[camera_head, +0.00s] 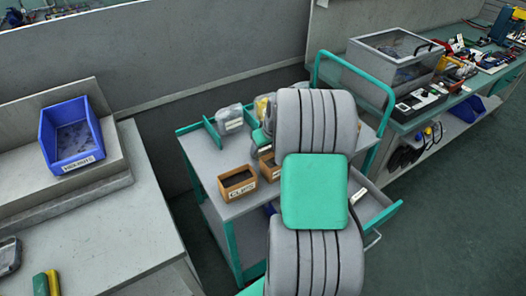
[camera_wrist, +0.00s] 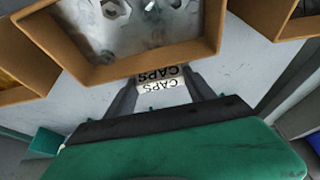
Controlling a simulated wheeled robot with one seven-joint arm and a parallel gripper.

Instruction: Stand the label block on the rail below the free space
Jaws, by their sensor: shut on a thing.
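My gripper (camera_wrist: 160,92) is shut on the label block (camera_wrist: 158,86), a small pale block marked CAPS, held between the two fingertips in the wrist view. A second, darker CAPS marking shows just above its white face; I cannot tell whether it is another face of the block or a separate label. The block is close to the near wall of an orange-brown bin (camera_wrist: 140,60) holding metal parts; I cannot tell if they touch. In the head view my arm hides the gripper and block. I cannot make out the rail or the free space clearly.
More brown bins flank this one, at left (camera_wrist: 15,85) and right (camera_wrist: 280,15). In the head view, a CLIPS bin (camera_head: 237,186) stands on the grey-topped cart (camera_head: 203,150), with an open drawer (camera_head: 372,207) at its right. A blue bin (camera_head: 46,150) is on the left bench.

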